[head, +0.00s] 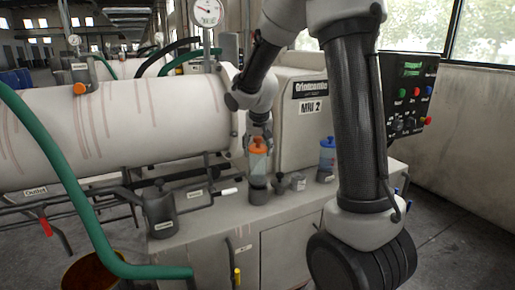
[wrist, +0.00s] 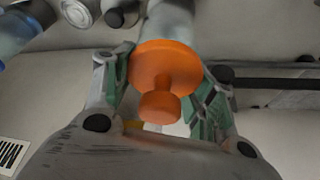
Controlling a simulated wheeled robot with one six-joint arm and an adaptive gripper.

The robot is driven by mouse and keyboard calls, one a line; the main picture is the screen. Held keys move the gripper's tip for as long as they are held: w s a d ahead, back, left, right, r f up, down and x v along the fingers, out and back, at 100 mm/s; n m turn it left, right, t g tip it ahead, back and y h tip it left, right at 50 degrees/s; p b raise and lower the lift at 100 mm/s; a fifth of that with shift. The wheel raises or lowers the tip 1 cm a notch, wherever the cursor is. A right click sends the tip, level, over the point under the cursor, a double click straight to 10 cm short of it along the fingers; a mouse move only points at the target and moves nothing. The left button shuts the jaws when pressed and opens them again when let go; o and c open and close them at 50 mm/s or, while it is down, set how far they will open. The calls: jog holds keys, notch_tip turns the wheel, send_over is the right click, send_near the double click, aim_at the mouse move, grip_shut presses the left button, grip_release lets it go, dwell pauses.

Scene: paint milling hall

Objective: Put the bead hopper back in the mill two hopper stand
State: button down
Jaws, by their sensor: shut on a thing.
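The bead hopper (head: 258,163) is a clear vessel with an orange cap, upright in the head view. Its cap (wrist: 163,68) fills the middle of the wrist view, with the pale body beyond it. My gripper (head: 259,142) is shut on the hopper near its cap, and the green-padded fingers (wrist: 164,92) lie on both sides of it. A dark cup-like stand (head: 258,192) is directly below the hopper on the mill's bench top. The hopper's lower end meets the stand's rim in the picture; I cannot tell whether it sits inside.
A blue-capped bottle (head: 327,160) stands right on the bench, beside the mill housing marked 2 (head: 300,120). Small fittings (head: 298,182) sit near the stand. A green hose (head: 75,185) crosses the left side.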

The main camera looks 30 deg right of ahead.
jog(key=shift+f, duration=0.15)
jog(key=shift+f, duration=0.4)
jog(key=c, duration=0.5)
grip_release()
jog(key=v, duration=1.2)
jog(key=s+n+y, duration=0.1)
jog(key=s+n, duration=0.3)
jog(key=s, duration=2.3)
jog(key=shift+s+d+y, duration=0.15)
jog(key=shift+d+y, duration=0.15)
